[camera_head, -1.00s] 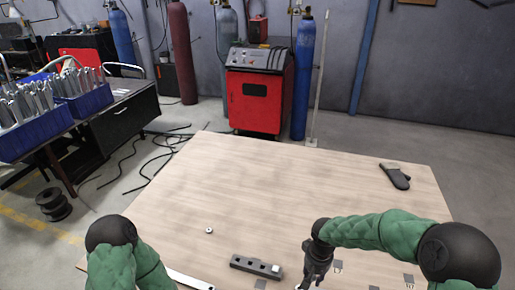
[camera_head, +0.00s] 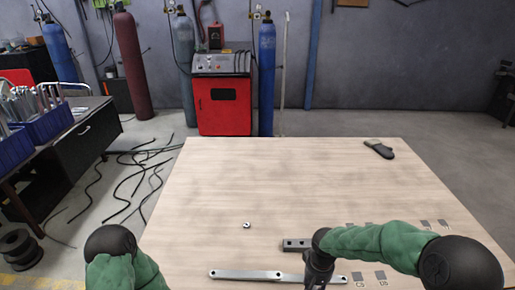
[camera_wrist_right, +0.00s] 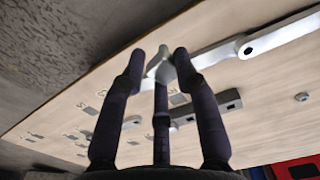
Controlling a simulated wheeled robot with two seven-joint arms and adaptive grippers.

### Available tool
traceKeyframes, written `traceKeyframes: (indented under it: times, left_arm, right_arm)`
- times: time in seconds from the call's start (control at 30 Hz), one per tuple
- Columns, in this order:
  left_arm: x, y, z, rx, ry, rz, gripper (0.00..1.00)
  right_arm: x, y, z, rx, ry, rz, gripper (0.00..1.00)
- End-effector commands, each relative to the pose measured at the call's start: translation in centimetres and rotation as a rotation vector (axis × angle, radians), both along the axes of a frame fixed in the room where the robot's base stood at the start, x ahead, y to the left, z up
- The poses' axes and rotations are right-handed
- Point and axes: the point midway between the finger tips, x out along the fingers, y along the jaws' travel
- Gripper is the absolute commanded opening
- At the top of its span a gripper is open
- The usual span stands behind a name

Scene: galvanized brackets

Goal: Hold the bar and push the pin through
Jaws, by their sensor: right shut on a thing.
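A long pale flat bar (camera_head: 245,274) lies near the table's front edge. It is lapped with a second pale bar (camera_head: 340,279) at a round joint; the joint's hole also shows in the right wrist view (camera_wrist_right: 247,50). My right gripper (camera_head: 318,282) is over the second bar, and in the right wrist view the fingers (camera_wrist_right: 160,62) close on its pale metal. A dark block with holes (camera_head: 296,244) lies just behind, partly hidden by my right arm. A small round nut-like piece (camera_head: 247,225) lies further left. I cannot make out a pin. My left gripper is out of view.
Several grey square marks (camera_head: 380,275) are on the right of the table. A dark-handled brush (camera_head: 379,148) lies at the far right. The middle and back of the table (camera_head: 290,180) are clear. A red cabinet (camera_head: 224,105) stands behind the table.

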Motion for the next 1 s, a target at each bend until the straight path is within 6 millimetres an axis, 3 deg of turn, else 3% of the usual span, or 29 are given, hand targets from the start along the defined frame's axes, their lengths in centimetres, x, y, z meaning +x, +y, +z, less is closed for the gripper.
traceKeyframes:
  times: [0.47, 0.8, 1.0]
  left_arm:
    - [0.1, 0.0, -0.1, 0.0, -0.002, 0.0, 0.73]
    - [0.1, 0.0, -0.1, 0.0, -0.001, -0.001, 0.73]
    - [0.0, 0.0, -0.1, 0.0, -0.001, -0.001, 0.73]
  right_arm:
    - [0.9, 0.6, 0.1, -0.001, -0.003, 0.001, 0.0]
    - [7.2, 6.5, 1.0, -0.003, -0.002, 0.002, 0.0]
    - [9.3, 9.2, 1.4, -0.001, -0.002, 0.0, 0.0]
